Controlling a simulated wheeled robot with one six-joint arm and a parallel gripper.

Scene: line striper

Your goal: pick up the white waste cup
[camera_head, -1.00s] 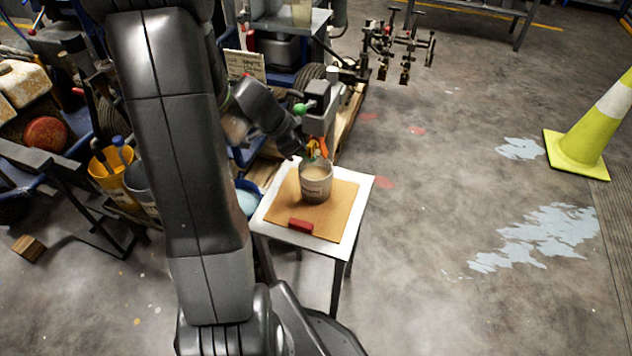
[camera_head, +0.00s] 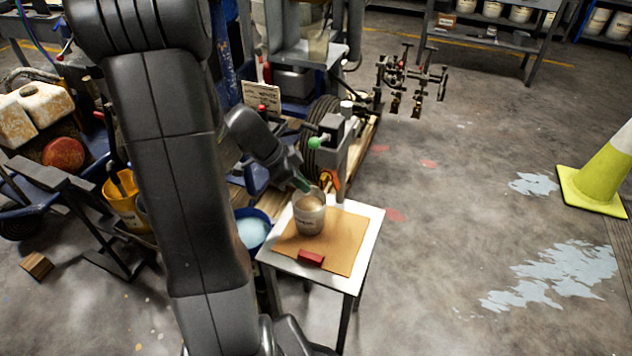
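A whitish cup (camera_head: 309,215) with dark lettering and tan contents stands upright over the brown board on a small white-topped table (camera_head: 363,262). It looks like the white waste cup. My arm reaches down from the upper left. My gripper (camera_head: 301,182) is at the cup's back-left rim, seen from behind and small. The fingers are mostly hidden by my wrist and the cup. I cannot tell whether they touch the cup, or whether they are open or shut.
A red block (camera_head: 311,258) lies on the board's front edge. A blue bucket (camera_head: 252,232) stands left of the table. The striper machine (camera_head: 335,130) is close behind. Open floor lies to the right, with a yellow cone (camera_head: 597,180) farther off.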

